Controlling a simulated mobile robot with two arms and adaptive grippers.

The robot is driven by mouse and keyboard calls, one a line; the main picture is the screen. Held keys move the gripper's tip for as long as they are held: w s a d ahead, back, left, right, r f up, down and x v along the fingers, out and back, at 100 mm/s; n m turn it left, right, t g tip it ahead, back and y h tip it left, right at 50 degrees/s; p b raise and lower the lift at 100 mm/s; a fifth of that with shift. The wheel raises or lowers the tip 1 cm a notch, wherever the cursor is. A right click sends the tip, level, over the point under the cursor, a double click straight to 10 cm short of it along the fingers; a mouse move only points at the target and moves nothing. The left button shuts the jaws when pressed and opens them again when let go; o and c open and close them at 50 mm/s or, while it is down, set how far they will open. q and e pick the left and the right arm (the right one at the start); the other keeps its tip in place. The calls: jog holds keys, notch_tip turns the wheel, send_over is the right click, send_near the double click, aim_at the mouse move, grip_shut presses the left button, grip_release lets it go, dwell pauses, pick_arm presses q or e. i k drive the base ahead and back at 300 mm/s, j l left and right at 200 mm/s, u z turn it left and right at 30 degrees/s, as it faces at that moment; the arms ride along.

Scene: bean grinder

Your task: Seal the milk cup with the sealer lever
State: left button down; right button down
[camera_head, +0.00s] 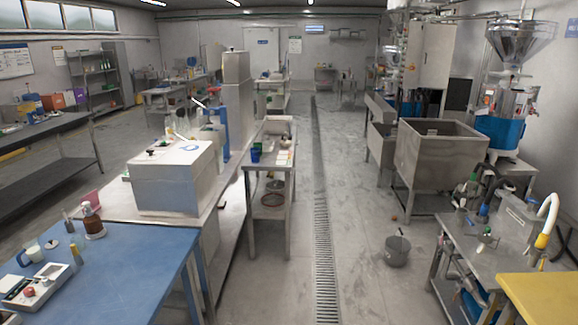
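A white cup with a dark handle (33,252) stands on the blue table at the lower left. I cannot tell whether it is the milk cup. A blue upright device (222,118) with a pale bar like a lever (199,103) stands farther back, behind a large white box. It may be the sealer, but it is too small to be sure. Neither of my grippers is in view.
On the blue table (120,270) are a white device with a red knob (36,288) and a brown bottle (93,222). The white box (178,178) stands behind.

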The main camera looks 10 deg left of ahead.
aim_at(170, 131)
jog(key=i+l+u, duration=0.1)
jog(key=i+u, duration=0.2)
jog(key=i, duration=1.65)
jog(key=i+u, duration=0.45)
jog(key=i+l+u, duration=0.15)
jog(key=i+u, duration=0.3)
jog(key=i+l+u, duration=0.2)
jog(key=u, duration=0.25)
jog(key=i+l+u, duration=0.45)
jog(key=k, duration=0.1)
